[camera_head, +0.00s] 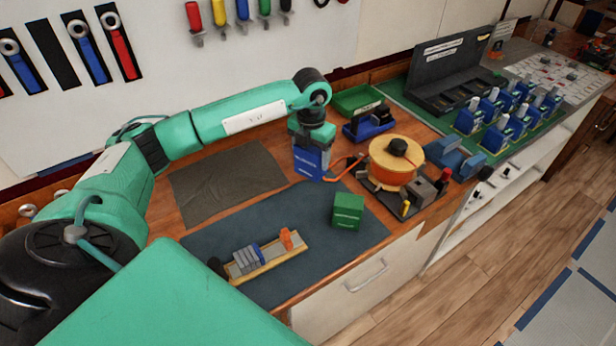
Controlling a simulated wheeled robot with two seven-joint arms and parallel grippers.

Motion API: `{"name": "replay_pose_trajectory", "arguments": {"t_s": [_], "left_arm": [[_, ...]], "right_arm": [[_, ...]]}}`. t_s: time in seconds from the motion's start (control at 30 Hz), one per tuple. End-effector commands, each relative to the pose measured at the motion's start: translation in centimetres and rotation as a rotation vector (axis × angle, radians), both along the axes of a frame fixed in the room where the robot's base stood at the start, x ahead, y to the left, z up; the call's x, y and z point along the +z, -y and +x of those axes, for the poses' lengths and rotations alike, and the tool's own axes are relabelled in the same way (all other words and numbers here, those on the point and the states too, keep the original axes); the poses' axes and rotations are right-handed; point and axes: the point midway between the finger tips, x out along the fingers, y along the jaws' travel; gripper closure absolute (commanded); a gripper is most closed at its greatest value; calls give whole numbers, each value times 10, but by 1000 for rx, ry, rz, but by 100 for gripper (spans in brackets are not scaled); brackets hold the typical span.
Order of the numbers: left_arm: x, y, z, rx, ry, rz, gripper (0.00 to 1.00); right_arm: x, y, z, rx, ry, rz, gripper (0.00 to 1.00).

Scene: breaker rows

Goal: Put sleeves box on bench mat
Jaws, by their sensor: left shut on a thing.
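My left gripper (313,146) points down over the bench and is shut on a blue box (311,163) with a white label. The label is too small to read for certain; this may be the sleeves box. The blue box hangs upright near the back right part of the dark blue-grey bench mat (205,250); I cannot tell its exact height. A green box (348,212) with small print stands on the mat's right part. My right gripper is not in view.
A wooden rail with grey and orange parts (268,258) lies on the mat. A brown-grey cloth (225,182) lies behind it. An orange spool on a stand (396,162) and a green bin (358,100) stand at right. The mat's middle is clear.

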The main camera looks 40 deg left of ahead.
Motion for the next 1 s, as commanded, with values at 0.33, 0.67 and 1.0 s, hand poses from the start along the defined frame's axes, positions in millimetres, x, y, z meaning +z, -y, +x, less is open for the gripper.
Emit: {"name": "replay_pose_trajectory", "arguments": {"t_s": [0.33, 0.67, 1.0], "left_arm": [[-63, 1, 0, -1, 0, -2, 64], [-99, 1, 0, -1, -2, -1, 64], [-111, 0, 1, -2, 1, -1, 64]], "right_arm": [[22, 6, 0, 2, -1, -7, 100], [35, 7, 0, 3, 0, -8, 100], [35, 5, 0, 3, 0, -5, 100]]}}
